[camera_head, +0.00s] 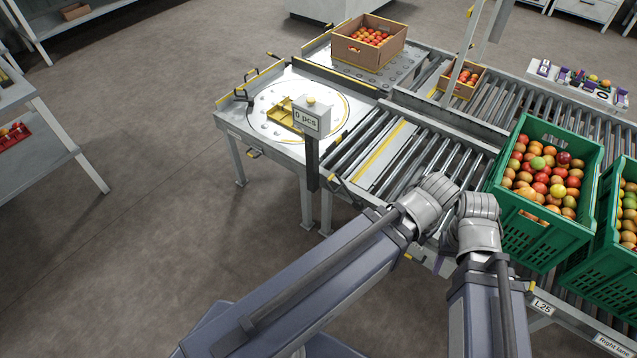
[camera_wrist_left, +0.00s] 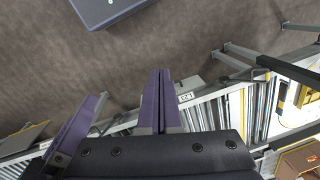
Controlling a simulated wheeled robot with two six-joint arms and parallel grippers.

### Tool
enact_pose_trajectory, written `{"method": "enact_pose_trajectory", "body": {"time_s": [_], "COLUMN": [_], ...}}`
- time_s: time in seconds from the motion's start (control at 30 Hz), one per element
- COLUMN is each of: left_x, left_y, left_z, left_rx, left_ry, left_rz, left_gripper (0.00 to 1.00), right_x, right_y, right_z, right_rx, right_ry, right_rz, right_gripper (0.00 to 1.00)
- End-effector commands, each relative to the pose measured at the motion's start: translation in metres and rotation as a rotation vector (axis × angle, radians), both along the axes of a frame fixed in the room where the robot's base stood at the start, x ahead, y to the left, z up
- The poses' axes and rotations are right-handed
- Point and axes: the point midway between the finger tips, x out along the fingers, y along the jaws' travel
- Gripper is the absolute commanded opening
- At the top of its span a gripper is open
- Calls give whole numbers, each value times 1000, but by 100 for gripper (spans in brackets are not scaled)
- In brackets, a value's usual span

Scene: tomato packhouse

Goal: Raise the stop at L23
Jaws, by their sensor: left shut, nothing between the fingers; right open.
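In the left wrist view a small white label (camera_wrist_left: 186,97) sits on the conveyor's side rail, close to my left gripper (camera_wrist_left: 158,72); its text is too small to read surely. That gripper is shut and empty, its purple fingers together beside the rail. In the head view my left wrist hides it. A bit of my right gripper (camera_head: 439,264) shows purple at the conveyor's front edge; my right wrist covers most of it. I cannot pick out the stop at L23; my arms cover that part of the rail. A label L25 (camera_head: 542,306) is readable farther right.
Green crates (camera_head: 527,231) full of tomatoes stand on the roller conveyor (camera_head: 470,157), right of my wrists. A "0 pcs" display post (camera_head: 308,118) stands at the left end, before a white turntable station (camera_head: 340,103). A cardboard box (camera_head: 343,48) stands behind.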

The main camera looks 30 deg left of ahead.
Motion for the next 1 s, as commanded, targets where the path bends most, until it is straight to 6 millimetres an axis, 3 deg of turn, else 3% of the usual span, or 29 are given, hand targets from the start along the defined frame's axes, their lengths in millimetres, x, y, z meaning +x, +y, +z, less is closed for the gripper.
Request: {"method": "enact_pose_trajectory", "body": {"time_s": [0.13, 0.27, 0.4, 0.67, 0.87, 1.0], "left_x": [2, 13, 35, 86, 128, 155], "left_y": [0, 3, 9, 33, 71, 109], "left_z": [-10, -46, -98, -174, -218, -243], "left_rx": [-17, -96, -249, -568, -816, -994], "left_ry": [1, 3, 0, -34, -82, -125], "left_rz": [17, 92, 241, 548, 784, 946], "left_gripper": [0, 0, 0, 0, 0, 0], "right_x": [0, 0, 0, 1, 1, 1], "right_y": [0, 0, 0, 0, 0, 0], "right_z": [-10, -44, -99, -196, -269, -320], "right_rx": [0, 0, 0, 0, 0, 0], "right_ry": [0, -1, -2, -3, -5, -5], "right_rz": [0, 0, 0, 0, 2, 2], "right_gripper": [50, 50, 50, 50, 50, 50]}}
